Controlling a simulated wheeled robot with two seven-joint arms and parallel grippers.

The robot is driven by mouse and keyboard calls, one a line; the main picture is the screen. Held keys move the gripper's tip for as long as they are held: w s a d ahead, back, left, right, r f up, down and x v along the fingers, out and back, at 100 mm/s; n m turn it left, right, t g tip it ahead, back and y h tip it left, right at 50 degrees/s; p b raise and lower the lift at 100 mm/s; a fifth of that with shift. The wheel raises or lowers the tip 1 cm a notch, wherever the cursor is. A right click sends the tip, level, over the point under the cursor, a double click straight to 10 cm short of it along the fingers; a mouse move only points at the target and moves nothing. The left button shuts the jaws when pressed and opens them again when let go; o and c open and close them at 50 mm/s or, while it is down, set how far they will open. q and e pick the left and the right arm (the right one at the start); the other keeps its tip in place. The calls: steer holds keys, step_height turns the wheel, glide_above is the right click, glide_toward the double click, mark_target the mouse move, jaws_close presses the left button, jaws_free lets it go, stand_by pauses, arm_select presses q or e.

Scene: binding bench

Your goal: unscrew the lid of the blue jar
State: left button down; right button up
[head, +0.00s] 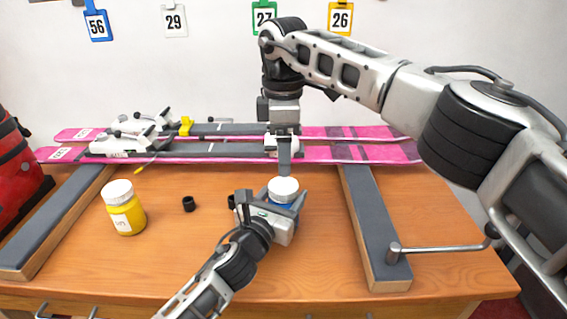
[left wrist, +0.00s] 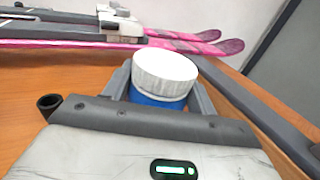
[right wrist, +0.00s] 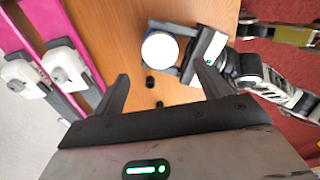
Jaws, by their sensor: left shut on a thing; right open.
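The blue jar (head: 285,204) stands on the bench with its white lid (head: 283,189) on top. My left gripper (head: 277,210) is shut around the jar's blue body, below the lid. The left wrist view shows the blue body (left wrist: 156,101) between the fingers and the ribbed white lid (left wrist: 167,67) above them. My right gripper (head: 285,172) points down above the lid, seen edge-on in the head view. In the right wrist view its fingers (right wrist: 165,85) are apart and empty, with the round lid top (right wrist: 160,48) beyond them.
A yellow jar (head: 125,212) with a white lid stands left. Small black caps (head: 189,204) lie between the jars. Pink skis (head: 350,153) lie across the back. Padded rails (head: 375,235) flank the work area. A red bag (head: 18,165) is at the far left.

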mark_target(284, 185)
steer(key=shift+r, duration=0.15)
steer(key=shift+f, duration=3.9)
steer(key=c, duration=1)
steer(key=n, duration=0.3)
steer(key=shift+c, duration=0.2)
steer(key=o, duration=1.1)
